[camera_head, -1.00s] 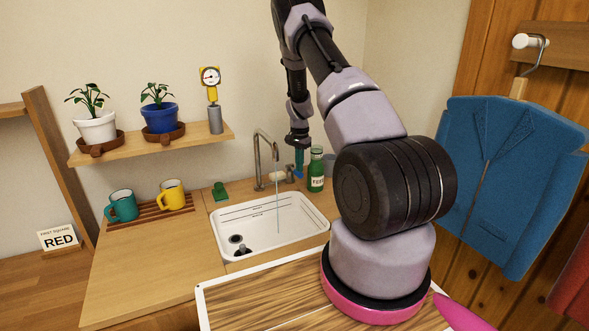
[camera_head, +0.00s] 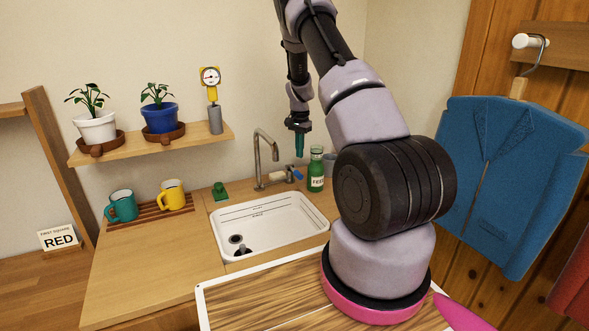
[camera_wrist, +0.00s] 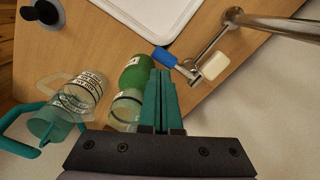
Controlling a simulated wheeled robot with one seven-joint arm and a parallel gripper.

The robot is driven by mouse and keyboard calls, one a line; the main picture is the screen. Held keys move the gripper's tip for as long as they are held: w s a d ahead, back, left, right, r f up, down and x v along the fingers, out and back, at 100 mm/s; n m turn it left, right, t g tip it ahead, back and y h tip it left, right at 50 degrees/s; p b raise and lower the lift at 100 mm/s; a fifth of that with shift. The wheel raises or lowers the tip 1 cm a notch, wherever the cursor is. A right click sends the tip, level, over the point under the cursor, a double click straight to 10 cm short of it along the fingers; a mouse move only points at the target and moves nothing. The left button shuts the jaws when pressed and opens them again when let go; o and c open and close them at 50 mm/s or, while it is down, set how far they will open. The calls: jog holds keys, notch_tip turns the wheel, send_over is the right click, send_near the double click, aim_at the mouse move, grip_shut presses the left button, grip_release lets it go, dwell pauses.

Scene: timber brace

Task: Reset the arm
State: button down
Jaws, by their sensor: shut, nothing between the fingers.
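My gripper (camera_head: 299,152) hangs from my raised arm, above the back of the counter and to the right of the tap. Its teal fingers are together and empty, pointing down. In the wrist view, the fingertips (camera_wrist: 160,74) sit close together in the picture beside the tap's blue lever end (camera_wrist: 163,57). The gripper appears clear of the lever, which also shows in the head view (camera_head: 295,173). The tap (camera_head: 258,160) has no water coming from its spout.
The green bottle (camera_head: 316,170) stands close below my gripper to the right. A clear jug with a teal handle (camera_wrist: 78,98) stands beyond it. The white sink (camera_head: 268,222) lies in front. A wall shelf (camera_head: 205,142) holds plants and a gauge. A blue jacket (camera_head: 515,180) hangs at right.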

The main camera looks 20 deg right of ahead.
jog(key=shift+r, duration=0.15)
dwell(0.3)
jog(key=s+a+r+n+t, duration=0.1)
jog(key=s+a+r, duration=0.25)
jog(key=r, duration=0.55)
jog(key=s+a+r+n+t+y, duration=0.1)
jog(key=s+a+r, duration=0.25)
jog(key=r, duration=0.45)
jog(key=s+a+r+n+t, duration=0.1)
jog(key=s+a+r, duration=0.25)
jog(key=r, duration=0.55)
jog(key=s+a+r+n+t, duration=0.2)
jog(key=s+a+r, duration=0.2)
jog(key=s, duration=0.9)
jog(key=s+a+r+n+t+y, duration=0.1)
jog(key=s+r, duration=0.4)
jog(key=s, duration=0.8)
jog(key=a+n+t, duration=0.1)
jog(key=a, duration=0.1)
jog(key=shift+s+a+r, duration=0.15)
jog(key=shift+a+r, duration=0.2)
jog(key=shift+a, duration=0.05)
